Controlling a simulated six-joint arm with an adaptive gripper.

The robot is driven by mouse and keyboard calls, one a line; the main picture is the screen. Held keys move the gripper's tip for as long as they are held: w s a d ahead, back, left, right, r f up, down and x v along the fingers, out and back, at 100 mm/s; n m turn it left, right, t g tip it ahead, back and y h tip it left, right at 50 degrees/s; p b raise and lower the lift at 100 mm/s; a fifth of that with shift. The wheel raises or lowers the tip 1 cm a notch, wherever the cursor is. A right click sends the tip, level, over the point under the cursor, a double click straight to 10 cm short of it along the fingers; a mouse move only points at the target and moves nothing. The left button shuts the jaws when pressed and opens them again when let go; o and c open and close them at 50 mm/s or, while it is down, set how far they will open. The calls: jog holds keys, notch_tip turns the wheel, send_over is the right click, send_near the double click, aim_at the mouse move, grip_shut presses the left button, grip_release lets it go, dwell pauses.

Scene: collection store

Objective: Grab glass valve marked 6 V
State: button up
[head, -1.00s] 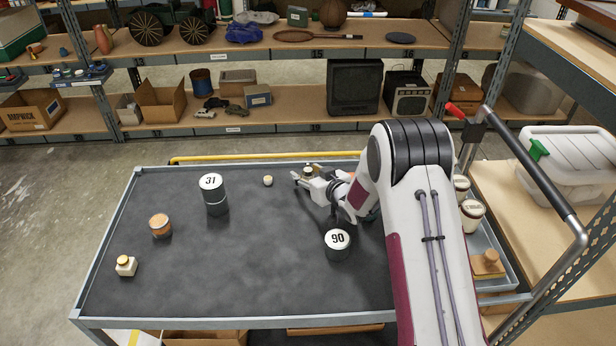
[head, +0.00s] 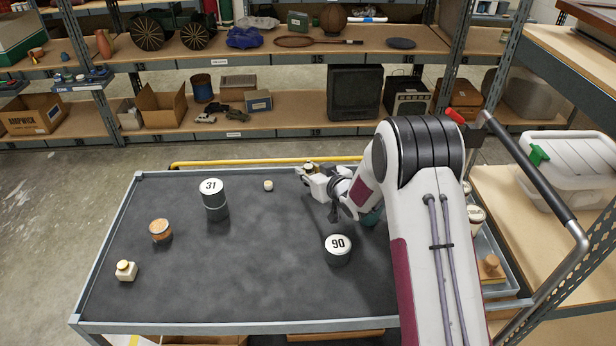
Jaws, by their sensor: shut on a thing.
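My gripper (head: 307,171) is at the far edge of the dark cart top, right of centre. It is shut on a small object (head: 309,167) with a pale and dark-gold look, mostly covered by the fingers. No 6 V marking is legible on it, and I cannot tell whether it is the glass valve. I cannot tell whether it touches the cart top. No other thing in view shows a 6 V mark.
On the cart (head: 250,285) stand a drum marked 31 (head: 214,200), a drum marked 90 (head: 338,250), an orange-brown pot (head: 160,231), a cream jar (head: 126,271) and a small cream piece (head: 268,185). The front middle is clear.

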jog(key=shift+r, duration=3.45)
